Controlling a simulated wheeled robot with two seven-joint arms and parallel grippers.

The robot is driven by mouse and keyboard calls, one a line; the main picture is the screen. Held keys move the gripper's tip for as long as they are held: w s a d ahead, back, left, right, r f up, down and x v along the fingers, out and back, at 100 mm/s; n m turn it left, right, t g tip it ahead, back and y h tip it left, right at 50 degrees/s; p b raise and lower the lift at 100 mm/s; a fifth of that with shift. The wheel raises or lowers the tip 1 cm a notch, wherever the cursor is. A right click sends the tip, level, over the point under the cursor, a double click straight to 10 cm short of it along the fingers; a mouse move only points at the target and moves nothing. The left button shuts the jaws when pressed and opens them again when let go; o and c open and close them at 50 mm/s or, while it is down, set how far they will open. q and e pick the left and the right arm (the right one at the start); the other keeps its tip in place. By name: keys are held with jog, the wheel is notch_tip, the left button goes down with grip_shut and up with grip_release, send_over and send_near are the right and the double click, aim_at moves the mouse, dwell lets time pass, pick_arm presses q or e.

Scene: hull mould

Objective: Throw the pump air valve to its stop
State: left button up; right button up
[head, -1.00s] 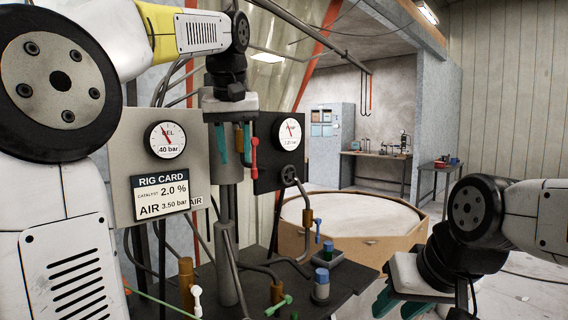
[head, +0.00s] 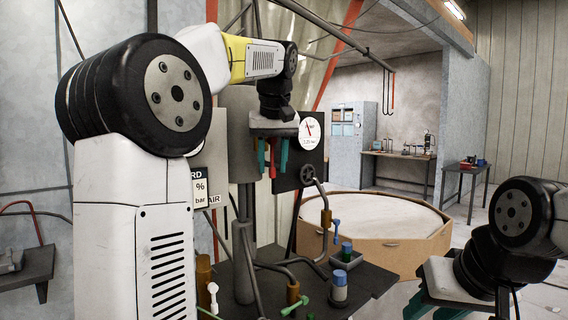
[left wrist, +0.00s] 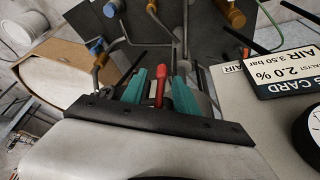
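The pump air valve shows as a red lever (head: 272,168) in the head view, on the dark pump column in front of the gauge panel. My left gripper (head: 273,160) points down with its green fingers on either side of the lever. In the left wrist view the red lever (left wrist: 160,86) stands between the two fingers (left wrist: 160,88), with a narrow gap seen on each side. The lever's pivot is hidden by the gripper. My right gripper (head: 432,308) is low at the right, fingers apart and empty, away from the valve.
A dark bench (head: 368,284) carries a blue-capped bottle (head: 339,290), a green-handled valve (head: 293,306) and pipes. A blue-handled valve (head: 336,230) stands close by. The rig card (head: 200,188) is mostly hidden behind my left arm. A large round mould (head: 400,215) lies behind.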

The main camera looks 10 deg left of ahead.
pick_arm(q)
jog(key=shift+c, duration=0.3)
grip_shut()
dwell(1.2)
